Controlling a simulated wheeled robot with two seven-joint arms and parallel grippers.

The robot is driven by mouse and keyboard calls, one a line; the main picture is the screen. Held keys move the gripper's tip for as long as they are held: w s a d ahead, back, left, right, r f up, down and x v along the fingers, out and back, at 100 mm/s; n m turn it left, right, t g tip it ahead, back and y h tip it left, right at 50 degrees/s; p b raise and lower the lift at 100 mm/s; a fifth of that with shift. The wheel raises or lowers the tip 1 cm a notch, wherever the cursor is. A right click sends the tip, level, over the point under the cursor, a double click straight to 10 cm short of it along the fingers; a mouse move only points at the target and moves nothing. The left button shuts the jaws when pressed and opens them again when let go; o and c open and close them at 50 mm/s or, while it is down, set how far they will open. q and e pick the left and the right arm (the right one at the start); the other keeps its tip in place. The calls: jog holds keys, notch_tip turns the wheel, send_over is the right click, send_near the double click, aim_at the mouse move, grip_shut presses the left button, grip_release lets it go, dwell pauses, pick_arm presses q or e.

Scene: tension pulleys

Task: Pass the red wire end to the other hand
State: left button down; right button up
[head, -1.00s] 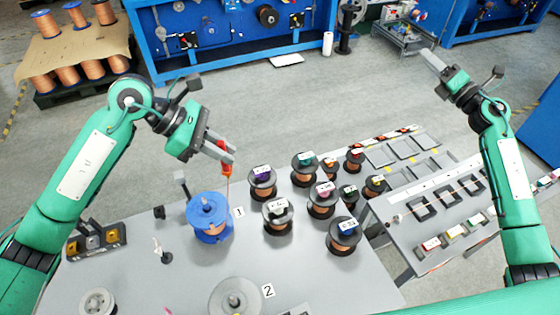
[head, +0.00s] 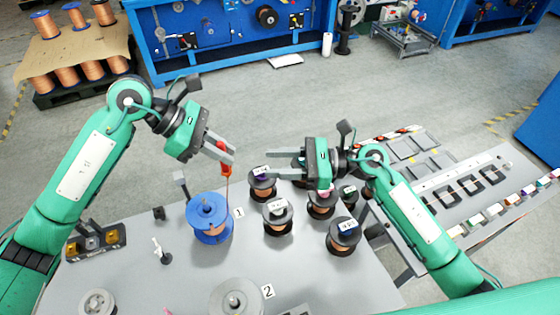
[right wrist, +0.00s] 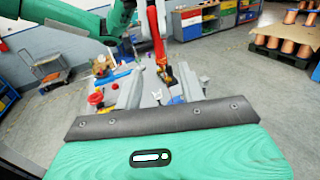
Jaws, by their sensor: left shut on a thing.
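My left gripper (head: 226,157) is shut on the red wire end (head: 228,157), above the table. The copper-coloured wire (head: 227,187) runs down from it towards the blue spool (head: 208,222) by label 1. My right gripper (head: 272,163) is to the right of the left one, pointing left at it. Its two fingers are apart with nothing between them, and a gap separates them from the wire end. In the right wrist view, the open right fingers (right wrist: 160,85) frame the lower middle, and a red upright piece (right wrist: 155,30) shows beyond them.
Several black spools with labels, such as one at the front (head: 343,236), stand on the grey table (head: 180,280) below and beside my right gripper. A grey disc (head: 237,298) lies by label 2. A side table (head: 400,262) with frames and coloured blocks is at right.

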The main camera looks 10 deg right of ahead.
aim_at(225, 174)
jog(key=a, duration=0.8)
jog(key=w+a, duration=0.1)
jog(key=a, duration=0.3)
grip_shut()
pick_arm(q)
jog(key=c, duration=1.3)
grip_release()
jog(key=shift+c, duration=0.2)
